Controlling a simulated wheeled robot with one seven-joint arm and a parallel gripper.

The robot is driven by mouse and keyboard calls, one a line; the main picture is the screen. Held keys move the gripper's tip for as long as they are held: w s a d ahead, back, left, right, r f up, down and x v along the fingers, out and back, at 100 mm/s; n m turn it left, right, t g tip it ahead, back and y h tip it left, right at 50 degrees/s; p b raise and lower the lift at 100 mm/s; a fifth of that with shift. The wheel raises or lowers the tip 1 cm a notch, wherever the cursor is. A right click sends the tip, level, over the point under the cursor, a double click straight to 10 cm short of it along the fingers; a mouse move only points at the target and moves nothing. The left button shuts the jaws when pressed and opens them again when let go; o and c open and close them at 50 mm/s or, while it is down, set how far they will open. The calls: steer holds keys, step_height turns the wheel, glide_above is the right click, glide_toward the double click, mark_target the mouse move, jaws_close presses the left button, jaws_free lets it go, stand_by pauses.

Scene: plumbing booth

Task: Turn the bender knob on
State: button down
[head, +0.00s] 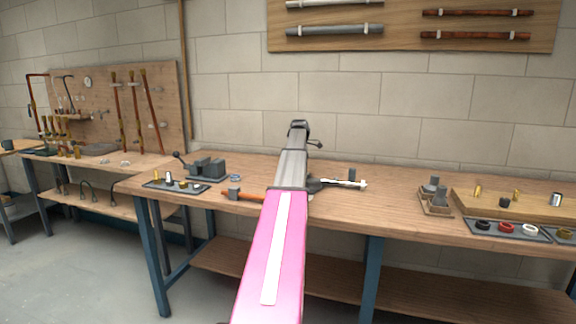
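A dark grey machine (207,168) with a block-shaped body stands on the long workbench, left of my arm; it looks like the bender. A thin lever with a dark round knob (177,154) rises at its left end. It is too small to tell how the knob is set. My arm runs up the middle of the head view, and its dark far end (298,126) is right of the machine and apart from it. I cannot make out gripper fingers there, nor whether they hold anything.
The workbench (400,212) has bare room right of my arm. An orange-handled hammer (246,196) lies near the front edge, left of my arm. A small tray of fittings (158,186) lies before the machine. A pale rod-like tool (345,183) and a grey device (435,188) are to the right.

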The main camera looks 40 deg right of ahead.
stand_by(0.5)
steer(key=c, duration=0.8)
jaws_free()
steer(key=shift+o, duration=0.2)
step_height(320, 180, up, 10)
steer(key=shift+f, duration=0.1)
steer(key=shift+r, duration=0.5)
